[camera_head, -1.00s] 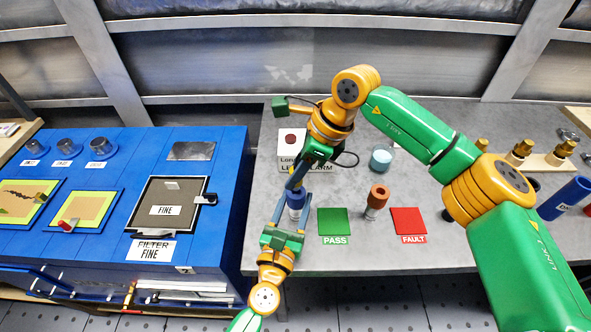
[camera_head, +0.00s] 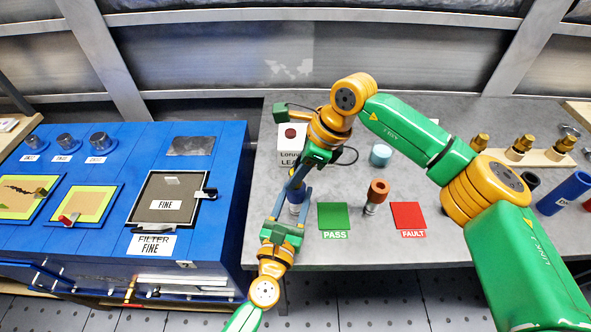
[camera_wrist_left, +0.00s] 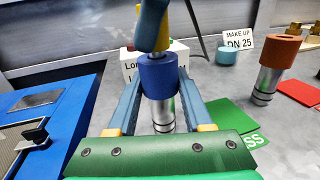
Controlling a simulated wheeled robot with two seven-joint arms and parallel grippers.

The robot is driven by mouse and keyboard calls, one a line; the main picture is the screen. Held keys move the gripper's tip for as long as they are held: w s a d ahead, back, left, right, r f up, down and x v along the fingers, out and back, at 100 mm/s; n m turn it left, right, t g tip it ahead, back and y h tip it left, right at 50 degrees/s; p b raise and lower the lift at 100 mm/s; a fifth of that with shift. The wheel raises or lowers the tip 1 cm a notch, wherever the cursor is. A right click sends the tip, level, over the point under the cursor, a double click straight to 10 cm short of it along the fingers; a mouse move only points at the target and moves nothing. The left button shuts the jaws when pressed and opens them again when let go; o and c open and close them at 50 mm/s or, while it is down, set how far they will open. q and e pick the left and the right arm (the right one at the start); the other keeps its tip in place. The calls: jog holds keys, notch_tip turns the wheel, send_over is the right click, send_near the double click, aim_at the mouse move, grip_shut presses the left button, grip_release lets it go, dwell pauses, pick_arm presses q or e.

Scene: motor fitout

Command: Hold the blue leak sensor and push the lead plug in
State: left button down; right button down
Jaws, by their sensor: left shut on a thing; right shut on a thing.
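The blue leak sensor (camera_wrist_left: 158,78) has a blue collar above a silver body and stands upright on the bench. My left gripper (camera_head: 296,204) is shut around it, one finger on each side. My right gripper (camera_wrist_left: 150,28) comes from above, directly over the sensor's top, and is shut on the lead plug. The plug is mostly hidden by the fingers; a yellow part shows beside them in the left wrist view. I cannot tell how deep the plug sits. A dark lead (camera_head: 349,157) loops beside the right wrist.
The leak alarm box (camera_head: 291,136) with a red button stands behind. An orange-topped sensor (camera_head: 377,190) stands between the green PASS mat (camera_head: 334,216) and the red FAULT mat (camera_head: 408,215). A teal cylinder (camera_head: 381,154) is farther back. The blue filter cabinet (camera_head: 225,205) is at left.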

jog(key=shift+f, duration=0.3)
jog(key=shift+c, duration=0.3)
grip_release()
jog(key=shift+r, duration=3)
pick_arm(q)
grip_release()
